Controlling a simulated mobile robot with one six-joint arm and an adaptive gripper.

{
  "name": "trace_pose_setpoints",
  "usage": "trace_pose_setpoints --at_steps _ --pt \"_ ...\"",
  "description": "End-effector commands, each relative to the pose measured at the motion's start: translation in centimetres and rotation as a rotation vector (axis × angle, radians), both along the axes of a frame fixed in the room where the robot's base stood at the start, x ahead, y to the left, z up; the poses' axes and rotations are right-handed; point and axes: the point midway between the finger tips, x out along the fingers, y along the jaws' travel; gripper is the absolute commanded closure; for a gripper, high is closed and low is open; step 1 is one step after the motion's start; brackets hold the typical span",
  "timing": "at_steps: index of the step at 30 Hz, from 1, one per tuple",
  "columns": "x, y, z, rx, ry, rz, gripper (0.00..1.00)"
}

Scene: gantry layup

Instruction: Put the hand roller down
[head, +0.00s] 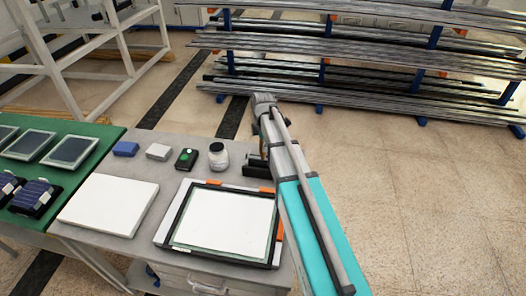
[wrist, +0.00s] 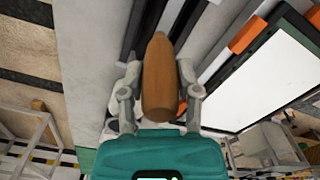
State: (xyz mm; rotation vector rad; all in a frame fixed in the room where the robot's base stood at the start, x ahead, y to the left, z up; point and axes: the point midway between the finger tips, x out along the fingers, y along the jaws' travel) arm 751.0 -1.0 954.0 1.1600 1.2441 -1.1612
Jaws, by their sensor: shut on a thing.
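The hand roller's brown wooden handle (wrist: 160,80) stands out in the middle of the wrist view. My gripper (wrist: 157,72) is shut on it, with one grey finger on each side. The roller's working end does not show clearly. In the head view my arm reaches to the right edge of the grey table (head: 160,178) and mostly hides the gripper and the roller. A dark block (head: 254,169) sits on the table beside the arm; I cannot tell whether the roller touches it.
A black frame with orange clips (head: 168,225) holds a white panel near the table's front. A white jar (head: 219,161), a black device (head: 186,159), a pale block (head: 158,152) and a blue block (head: 125,149) line the back. A white board (head: 108,205) lies left.

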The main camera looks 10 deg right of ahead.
Motion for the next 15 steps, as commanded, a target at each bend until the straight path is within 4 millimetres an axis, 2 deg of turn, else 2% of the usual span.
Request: trace_pose_setpoints --at_steps 1,6,15 --pt "0.0 0.0 -0.9 0.0 0.0 0.0 0.94" --pt "0.0 0.0 -1.8 0.0 0.0 0.0 0.94" --pt "0.0 0.0 -1.8 0.0 0.0 0.0 0.94"
